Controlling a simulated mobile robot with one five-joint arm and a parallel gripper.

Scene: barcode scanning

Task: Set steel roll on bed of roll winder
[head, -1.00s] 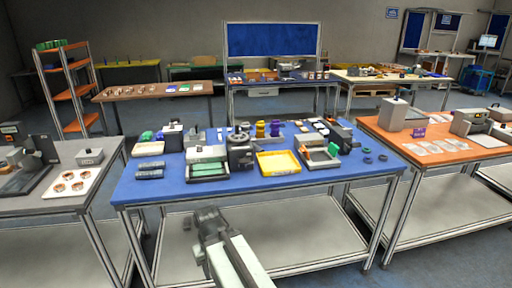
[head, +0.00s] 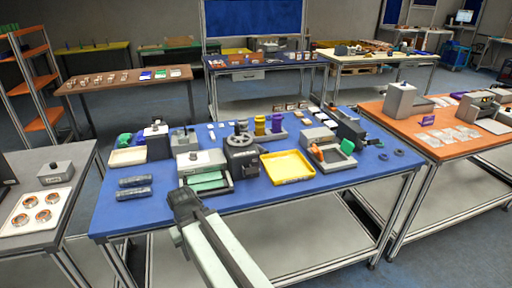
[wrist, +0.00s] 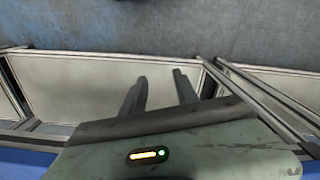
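Two dark grey cylinders lie on their sides at the left front of the blue table, one behind the other: the rear one (head: 135,181) and the front one (head: 133,194). They look like steel rolls, but I cannot tell for sure. A dark grey machine with a handwheel (head: 241,155) stands mid-table, beside a grey device with a green bed (head: 207,180); I cannot tell which is the roll winder. My gripper (head: 183,203) is at the table's front edge, right of the cylinders. In the wrist view my gripper (wrist: 160,84) has its fingers apart with nothing between them.
The blue table (head: 270,195) also holds a yellow tray (head: 287,167), a purple spool (head: 277,123), and small black rings at the right. A grey table with a white tray (head: 38,211) stands left, an orange table (head: 443,147) right. Grey floor lies between them.

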